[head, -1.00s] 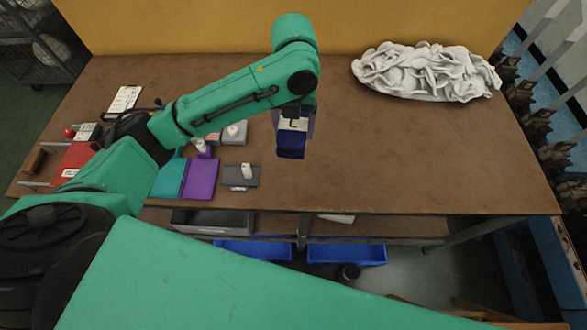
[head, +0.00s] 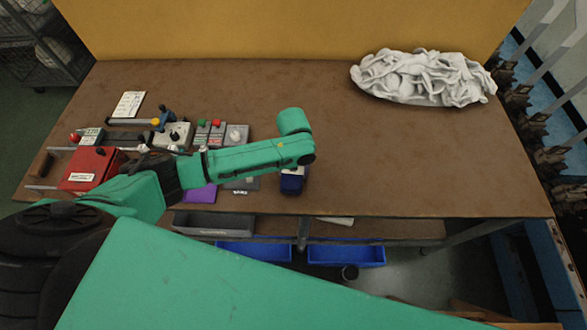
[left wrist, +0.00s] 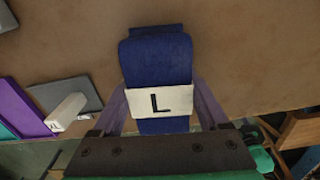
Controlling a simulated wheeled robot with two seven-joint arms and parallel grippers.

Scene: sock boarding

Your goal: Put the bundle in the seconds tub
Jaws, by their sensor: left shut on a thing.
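The bundle (head: 292,184) is dark navy cloth with a white band. In the left wrist view the bundle (left wrist: 157,62) shows a band marked "L". My left gripper (left wrist: 160,108) is shut on it, one purple-grey finger on each side. In the head view they are near the table's front edge, partly hidden by my arm. Two blue tubs (head: 254,251) (head: 346,256) sit below the front edge, partly covered by it. No label shows on either, so I cannot tell which is the seconds tub. My right gripper is not in view.
A brown table (head: 420,165) has free room at its middle and right. A white cloth heap (head: 425,78) lies at the back right. A red box (head: 92,168), button boxes (head: 210,133) and a purple panel (head: 200,193) crowd the left. A grey bin (head: 213,223) sits below the front edge.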

